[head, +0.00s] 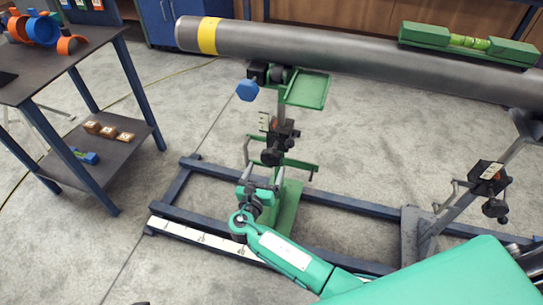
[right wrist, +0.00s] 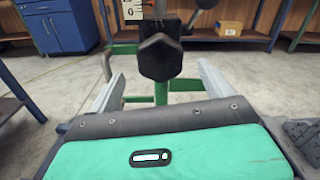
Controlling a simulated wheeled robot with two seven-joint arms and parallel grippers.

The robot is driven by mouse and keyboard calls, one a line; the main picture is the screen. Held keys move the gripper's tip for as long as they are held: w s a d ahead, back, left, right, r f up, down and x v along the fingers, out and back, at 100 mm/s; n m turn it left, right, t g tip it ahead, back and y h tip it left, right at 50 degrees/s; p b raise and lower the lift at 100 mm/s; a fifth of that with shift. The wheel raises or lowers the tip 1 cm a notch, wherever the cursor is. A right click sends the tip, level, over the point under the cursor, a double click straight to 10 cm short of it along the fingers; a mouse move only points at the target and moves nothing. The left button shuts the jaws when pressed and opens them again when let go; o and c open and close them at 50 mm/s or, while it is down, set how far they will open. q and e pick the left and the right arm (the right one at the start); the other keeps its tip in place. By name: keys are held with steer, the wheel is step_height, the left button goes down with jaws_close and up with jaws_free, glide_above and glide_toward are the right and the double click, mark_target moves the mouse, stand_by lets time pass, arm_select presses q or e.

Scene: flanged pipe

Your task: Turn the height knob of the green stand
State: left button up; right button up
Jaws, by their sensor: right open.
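The green stand (head: 286,208) stands upright on the blue floor frame, under a grey pipe (head: 300,47). Its black height knob (head: 271,157) sits partway up the post, below a small scale plate. In the right wrist view the black knob (right wrist: 160,58) is large and near the centre, facing the camera. My right gripper (head: 262,173) is open and empty, just below and in front of the knob. In the wrist view its two grey fingers lie left and right of the knob, apart from it. My left gripper is not in view.
A blue knob (head: 247,90) sticks out left of the stand's head, beside a green tray (head: 306,90). A grey stand (head: 425,228) with its own black knob is at right. A green level (head: 468,44) lies on the pipe. A shelved table (head: 60,65) stands at left.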

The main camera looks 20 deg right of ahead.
mark_target(269, 161)
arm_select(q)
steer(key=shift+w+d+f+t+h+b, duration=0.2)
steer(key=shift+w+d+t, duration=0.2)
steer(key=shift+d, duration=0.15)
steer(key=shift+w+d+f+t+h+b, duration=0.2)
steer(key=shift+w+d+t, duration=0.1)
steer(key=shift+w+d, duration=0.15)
arm_select(e)
steer(key=x, duration=0.7)
steer(key=shift+w+d, duration=0.25)
steer(key=shift+w, duration=0.1)
steer(key=shift+c, duration=0.4)
steer(key=c, duration=0.9)
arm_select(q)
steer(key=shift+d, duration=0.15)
arm_select(e)
steer(key=shift+m, duration=0.3)
